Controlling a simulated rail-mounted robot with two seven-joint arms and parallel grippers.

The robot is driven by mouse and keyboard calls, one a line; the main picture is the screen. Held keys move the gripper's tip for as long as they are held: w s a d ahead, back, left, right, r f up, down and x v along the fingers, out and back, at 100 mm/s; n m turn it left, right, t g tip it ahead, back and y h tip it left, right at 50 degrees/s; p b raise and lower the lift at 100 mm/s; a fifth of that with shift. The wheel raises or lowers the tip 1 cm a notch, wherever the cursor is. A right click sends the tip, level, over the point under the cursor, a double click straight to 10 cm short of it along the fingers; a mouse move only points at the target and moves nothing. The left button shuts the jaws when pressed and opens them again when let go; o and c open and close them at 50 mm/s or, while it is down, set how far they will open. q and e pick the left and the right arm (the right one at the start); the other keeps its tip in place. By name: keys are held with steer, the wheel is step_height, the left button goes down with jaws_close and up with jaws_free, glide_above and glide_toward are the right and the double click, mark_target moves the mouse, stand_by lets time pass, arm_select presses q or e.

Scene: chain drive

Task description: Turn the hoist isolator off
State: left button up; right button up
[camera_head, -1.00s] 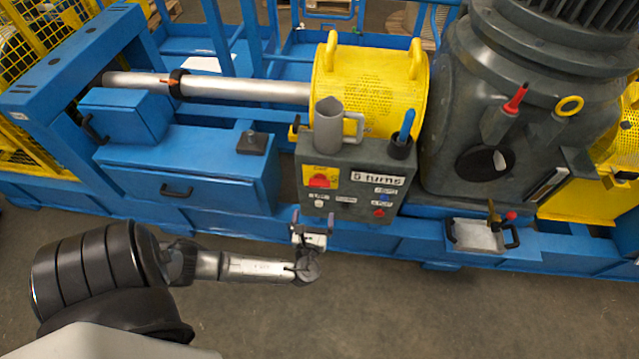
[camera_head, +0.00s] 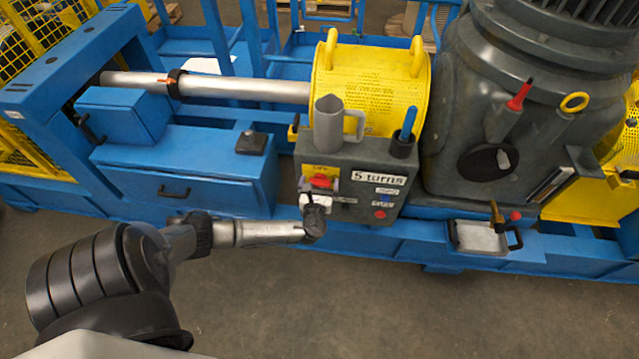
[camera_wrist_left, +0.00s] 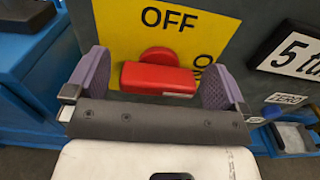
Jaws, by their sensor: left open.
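The hoist isolator is a red rotary handle (camera_wrist_left: 158,76) on a yellow plate (camera_wrist_left: 110,20) marked OFF at the top, with part of another label at the right. The handle's bar lies level across the plate. In the head view the red handle (camera_head: 320,181) sits on the left of the grey control box (camera_head: 352,152). My left gripper (camera_wrist_left: 155,78) is open, its two purple fingers on the left and right of the handle. I cannot tell whether they touch it. It also shows in the head view (camera_head: 318,184). My right gripper is not in view.
The box carries a "5 turns" display (camera_head: 379,177) and a red button (camera_head: 380,214). A grey mug (camera_head: 328,125) and a holder with a blue-handled tool (camera_head: 407,128) stand on top. A blue drawer unit (camera_head: 225,185) is at the left. Open floor lies in front.

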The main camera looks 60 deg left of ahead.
arm_select(q)
steer(key=shift+w+a, duration=0.15)
steer(key=shift+a, duration=0.05)
steer(key=c, duration=0.9)
